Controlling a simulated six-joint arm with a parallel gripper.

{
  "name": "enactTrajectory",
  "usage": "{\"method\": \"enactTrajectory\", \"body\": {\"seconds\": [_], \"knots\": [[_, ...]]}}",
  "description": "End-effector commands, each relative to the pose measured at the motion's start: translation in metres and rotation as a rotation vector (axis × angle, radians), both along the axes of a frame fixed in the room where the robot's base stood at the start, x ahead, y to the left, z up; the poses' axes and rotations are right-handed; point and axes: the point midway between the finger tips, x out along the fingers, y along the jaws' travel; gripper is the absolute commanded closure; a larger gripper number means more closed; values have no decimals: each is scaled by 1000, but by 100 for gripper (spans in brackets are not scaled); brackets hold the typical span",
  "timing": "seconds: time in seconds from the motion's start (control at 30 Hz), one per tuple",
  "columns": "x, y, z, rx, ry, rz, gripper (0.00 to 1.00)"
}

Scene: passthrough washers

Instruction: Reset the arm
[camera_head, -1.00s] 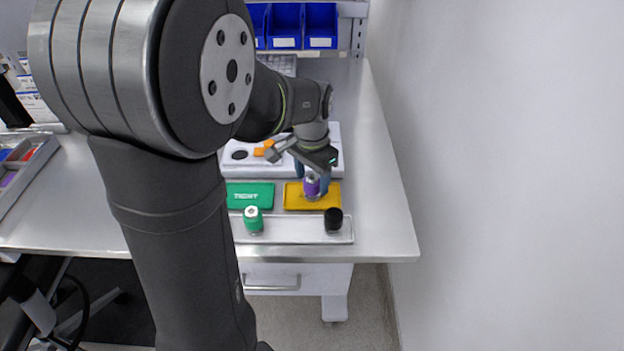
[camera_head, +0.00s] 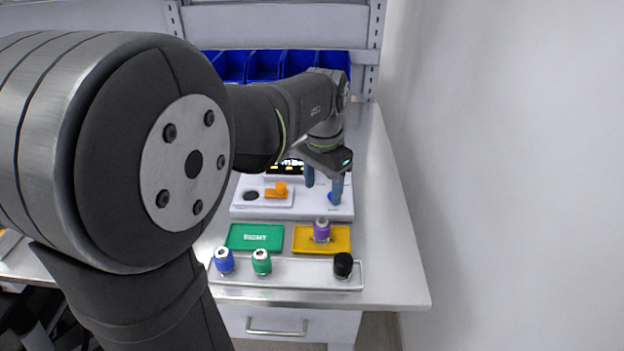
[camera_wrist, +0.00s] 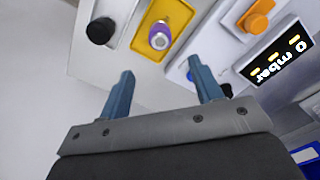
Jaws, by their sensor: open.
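My gripper (camera_head: 323,184) is open and empty, its two blue fingers spread above the white device (camera_head: 300,212). It also shows in the wrist view (camera_wrist: 162,90), with nothing between the fingers. A purple-bodied washer part (camera_head: 321,230) stands on the yellow tray (camera_head: 338,246), apart from the fingers; in the wrist view it is seen from above (camera_wrist: 160,36). The white device carries an orange knob (camera_head: 277,189) and a display, partly hidden by my arm, that reads "0 mbar" in the wrist view (camera_wrist: 277,62).
A metal tray (camera_head: 300,273) at the front holds a blue part (camera_head: 223,260), a green part (camera_head: 261,262) and a black part (camera_head: 343,265). Blue bins (camera_head: 265,66) line the back. A wall (camera_head: 500,180) is at the right.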

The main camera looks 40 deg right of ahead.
Motion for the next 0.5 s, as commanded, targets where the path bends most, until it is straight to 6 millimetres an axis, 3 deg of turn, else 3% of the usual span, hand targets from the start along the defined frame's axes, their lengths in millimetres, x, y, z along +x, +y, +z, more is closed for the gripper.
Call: {"method": "enactTrajectory", "body": {"seconds": [0.23,0.5], "knots": [[0,0,-21,2,1,0,41],[0,0,-74,4,2,0,41]]}}
